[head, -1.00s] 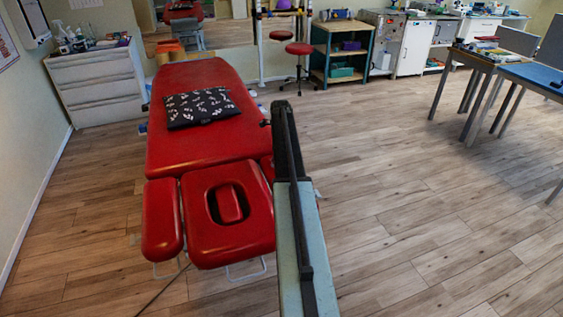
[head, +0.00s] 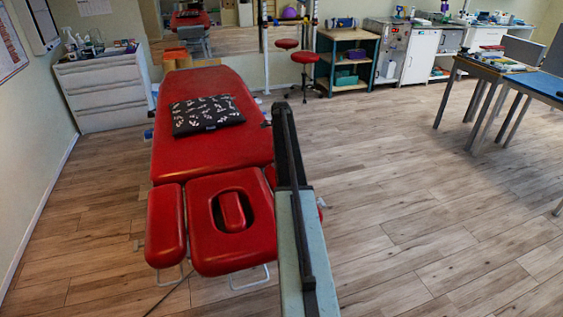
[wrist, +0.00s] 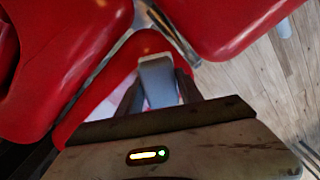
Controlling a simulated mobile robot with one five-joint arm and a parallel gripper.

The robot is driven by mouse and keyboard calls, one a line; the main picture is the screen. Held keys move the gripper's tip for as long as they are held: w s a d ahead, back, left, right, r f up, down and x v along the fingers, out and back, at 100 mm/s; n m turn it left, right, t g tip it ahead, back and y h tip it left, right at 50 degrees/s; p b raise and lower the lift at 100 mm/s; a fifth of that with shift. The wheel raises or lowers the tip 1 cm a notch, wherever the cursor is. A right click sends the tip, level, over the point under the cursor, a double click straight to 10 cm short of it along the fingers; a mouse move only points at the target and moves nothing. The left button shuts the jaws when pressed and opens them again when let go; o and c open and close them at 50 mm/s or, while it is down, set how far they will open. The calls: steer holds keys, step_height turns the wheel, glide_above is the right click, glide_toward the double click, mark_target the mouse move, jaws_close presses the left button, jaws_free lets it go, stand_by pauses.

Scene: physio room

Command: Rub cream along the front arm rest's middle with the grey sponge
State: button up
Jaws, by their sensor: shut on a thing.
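My gripper (wrist: 156,92) is shut on the grey sponge (wrist: 157,72) in the wrist view. The sponge is a pale grey block between the two dark fingers. A narrow red padded rest (wrist: 122,72) lies behind and below the sponge; I cannot tell whether they touch. In the head view a red arm rest (head: 165,226) sits left of the face-hole headrest (head: 207,245). My arm hides most of the couch's right side and the gripper there.
The red treatment couch (head: 170,150) carries a dark patterned pillow (head: 207,115). A white drawer cabinet (head: 100,92) stands at the back left. Tables (head: 520,77) stand at the right. The wooden floor (head: 400,210) between couch and tables is clear.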

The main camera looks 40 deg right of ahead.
steer(key=shift+s+a, duration=0.4)
steer(key=shift+s, duration=0.4)
steer(key=shift+s+a, duration=0.35)
steer(key=shift+s, duration=0.45)
steer(key=shift+s+a, duration=0.1)
steer(key=shift+s, duration=0.05)
